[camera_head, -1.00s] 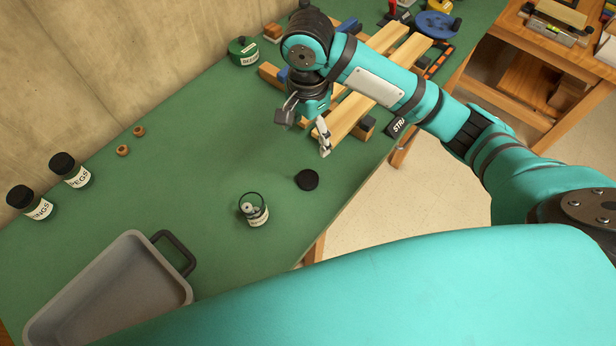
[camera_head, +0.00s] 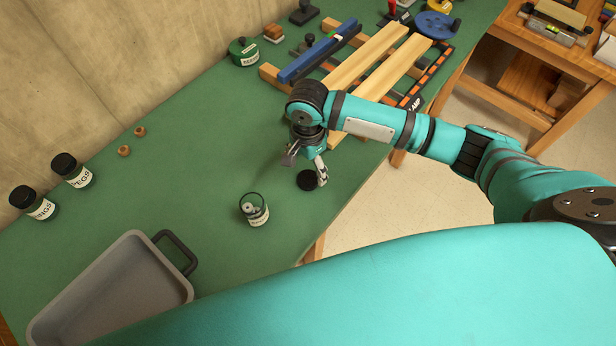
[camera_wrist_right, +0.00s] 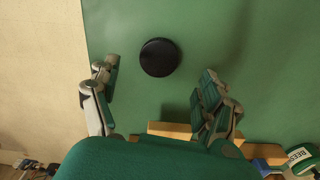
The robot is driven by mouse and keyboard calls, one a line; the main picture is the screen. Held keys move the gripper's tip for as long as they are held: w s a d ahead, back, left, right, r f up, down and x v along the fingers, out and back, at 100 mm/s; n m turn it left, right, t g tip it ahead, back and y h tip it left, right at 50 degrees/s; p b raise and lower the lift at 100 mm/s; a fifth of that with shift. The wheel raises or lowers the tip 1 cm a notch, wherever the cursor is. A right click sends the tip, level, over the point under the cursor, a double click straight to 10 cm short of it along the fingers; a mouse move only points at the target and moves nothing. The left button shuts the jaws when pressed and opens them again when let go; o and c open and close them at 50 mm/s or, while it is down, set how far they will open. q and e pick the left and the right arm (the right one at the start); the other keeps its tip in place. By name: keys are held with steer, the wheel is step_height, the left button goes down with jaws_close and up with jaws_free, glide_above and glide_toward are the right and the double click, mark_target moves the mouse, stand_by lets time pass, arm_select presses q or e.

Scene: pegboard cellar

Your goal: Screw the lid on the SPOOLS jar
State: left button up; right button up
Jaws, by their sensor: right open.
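The open glass jar (camera_head: 254,210) stands on the green bench with pale items inside; its label is too small to read here. A black round lid (camera_head: 307,181) lies flat on the bench to the right of the jar, near the front edge. The lid also shows in the right wrist view (camera_wrist_right: 160,57), beyond and between the fingers. My right gripper (camera_head: 304,172) is open and empty, above and beside the lid; its fingers stand apart in the wrist view (camera_wrist_right: 158,90). My left gripper is not in view.
A grey tray (camera_head: 60,324) with a dark handle stands at the lower left. Two black-lidded jars, PEGS (camera_head: 77,176) and one partly read "NGS" (camera_head: 40,209), stand by the wall. Bench around the jar is clear.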

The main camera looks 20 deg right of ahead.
mark_target(308, 179)
step_height(308, 179, down, 5)
steer(key=shift+s+f+p, duration=0.1)
steer(key=shift+p, duration=0.35)
steer(key=c, duration=0.9)
steer(key=shift+c, duration=0.2)
